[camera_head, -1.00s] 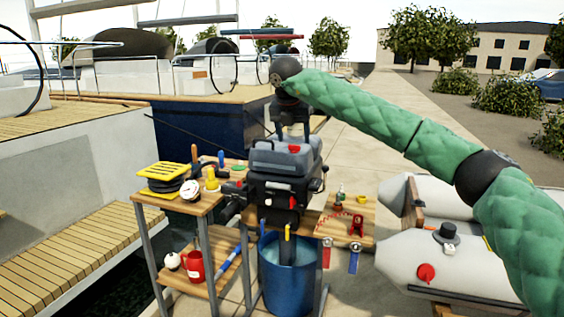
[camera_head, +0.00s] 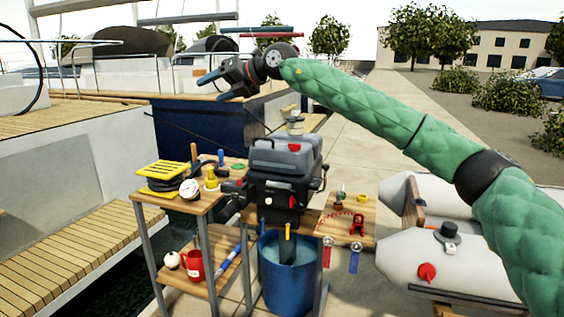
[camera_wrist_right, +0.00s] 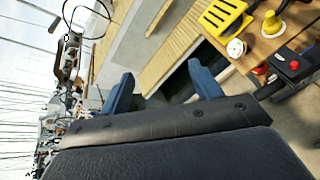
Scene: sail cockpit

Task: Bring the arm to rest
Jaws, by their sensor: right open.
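My right arm in its green quilted sleeve reaches in from the right in the head view. Its gripper (camera_head: 207,88) is raised in the air above the outboard motor (camera_head: 285,170) and points left, in front of the dark blue hull. The jaws are open, with the blue-tipped fingers apart and nothing between them. In the right wrist view the two blue fingers (camera_wrist_right: 160,92) stand wide apart with an empty gap. My left gripper does not show.
A wooden stand (camera_head: 205,203) at left holds a yellow slatted item (camera_head: 167,174) and a gauge (camera_head: 190,189). A red mug (camera_head: 194,265) sits on its lower shelf. A blue barrel (camera_head: 287,285) stands under the motor. A grey inflatable boat (camera_head: 445,262) lies at right.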

